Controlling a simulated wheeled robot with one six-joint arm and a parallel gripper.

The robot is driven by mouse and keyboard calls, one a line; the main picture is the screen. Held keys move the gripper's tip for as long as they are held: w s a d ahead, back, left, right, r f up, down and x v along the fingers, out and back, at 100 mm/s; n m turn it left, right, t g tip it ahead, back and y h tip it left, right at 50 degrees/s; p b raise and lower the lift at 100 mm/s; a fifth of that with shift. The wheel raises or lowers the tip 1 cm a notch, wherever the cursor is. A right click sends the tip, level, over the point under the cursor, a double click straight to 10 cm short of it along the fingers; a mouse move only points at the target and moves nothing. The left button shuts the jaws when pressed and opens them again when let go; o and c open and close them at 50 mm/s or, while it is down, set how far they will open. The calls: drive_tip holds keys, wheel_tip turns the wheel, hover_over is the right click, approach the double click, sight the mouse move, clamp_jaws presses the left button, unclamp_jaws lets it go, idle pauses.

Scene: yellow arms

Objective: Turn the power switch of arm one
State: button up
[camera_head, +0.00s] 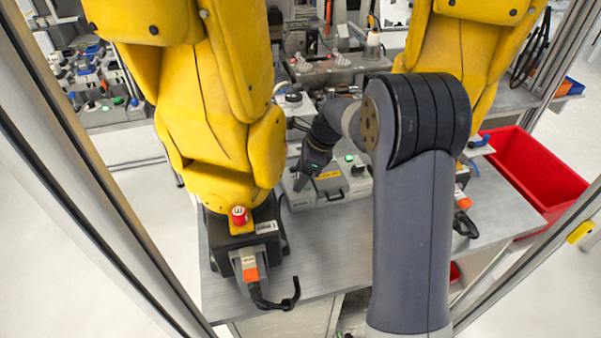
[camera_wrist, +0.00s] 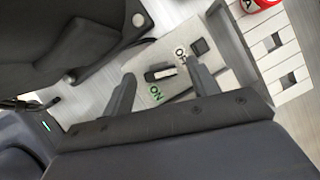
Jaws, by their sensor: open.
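The power switch (camera_wrist: 160,73) is a small dark and white knob on a pale metal plate (camera_wrist: 222,52) in the wrist view. A green ON label and a dark OFF label are printed on opposite sides of it. I cannot tell which label it points to. My gripper (camera_wrist: 160,66) is open, with one finger on each side of the switch and a gap to both. Its height above the plate is unclear. In the head view my gripper (camera_head: 303,181) reaches down beside the left yellow arm (camera_head: 215,110); the switch cannot be made out there.
A grey box with a dark handle (camera_head: 333,193) is right of my gripper. A second yellow arm (camera_head: 455,60) stands right. In the wrist view a white slotted block (camera_wrist: 277,48) lies right of the plate. A red bin (camera_head: 530,175) is far right.

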drive_tip(key=shift+f, duration=0.1)
drive_tip(key=shift+c, duration=0.5)
drive_tip(key=c, duration=0.9)
drive_tip(key=shift+a+r+n+g+p, duration=0.15)
drive_tip(key=shift+n+g+p, duration=0.25)
drive_tip(key=shift+n+p, duration=0.6)
drive_tip(key=shift+w+n+g+p, duration=0.1)
drive_tip(key=shift+n+g+p, duration=0.25)
drive_tip(key=shift+n, duration=0.55)
drive_tip(key=o, duration=1)
drive_tip(key=s+v, duration=0.1)
drive_tip(key=v, duration=0.9)
drive_tip(key=shift+w+r+b, duration=0.25)
drive_tip(key=shift+w+b, duration=0.2)
drive_tip(key=shift+w, duration=0.05)
